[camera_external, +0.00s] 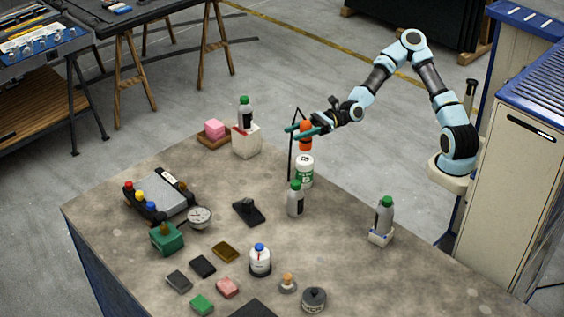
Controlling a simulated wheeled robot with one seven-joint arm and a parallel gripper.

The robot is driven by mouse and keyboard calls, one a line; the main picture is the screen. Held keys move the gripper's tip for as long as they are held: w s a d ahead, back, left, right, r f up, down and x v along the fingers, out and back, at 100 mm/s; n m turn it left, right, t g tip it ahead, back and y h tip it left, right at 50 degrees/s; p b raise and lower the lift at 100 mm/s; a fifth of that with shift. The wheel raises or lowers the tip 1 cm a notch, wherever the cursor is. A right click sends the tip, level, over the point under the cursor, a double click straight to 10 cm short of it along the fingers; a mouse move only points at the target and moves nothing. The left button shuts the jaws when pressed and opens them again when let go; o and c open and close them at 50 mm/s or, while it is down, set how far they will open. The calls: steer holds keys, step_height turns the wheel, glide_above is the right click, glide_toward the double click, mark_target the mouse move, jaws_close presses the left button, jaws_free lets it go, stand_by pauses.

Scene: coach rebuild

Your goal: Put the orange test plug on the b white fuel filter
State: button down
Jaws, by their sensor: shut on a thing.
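My gripper (304,131) is at the far side of the workbench, its teal fingers shut on the orange test plug (305,143). The plug is upright, directly above a white canister with a green label (304,172), which looks like the white fuel filter. I cannot tell whether the plug's lower end touches the filter's top or hovers just above it. The filter's label lettering is too small to read surely. Part of the plug is hidden by the fingers.
A grey bottle with green cap (295,201) stands close in front of the filter. A thin black stand (291,158) rises beside it. Another bottle (385,217) stands right; one sits on a white block (246,142). Several small blocks and jars lie toward the front.

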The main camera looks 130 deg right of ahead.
mark_target(300, 143)
steer(key=shift+f, duration=2.25)
steer(key=shift+f, duration=0.15)
steer(key=shift+c, duration=1.7)
jaws_free()
steer(key=shift+s, duration=0.1)
steer(key=s+a+p, duration=0.2)
steer(key=s, duration=0.9)
steer(key=shift+s+a+p, duration=0.2)
steer(key=shift+s+p, duration=0.1)
steer(key=shift+p, duration=0.1)
steer(key=shift+d, duration=0.1)
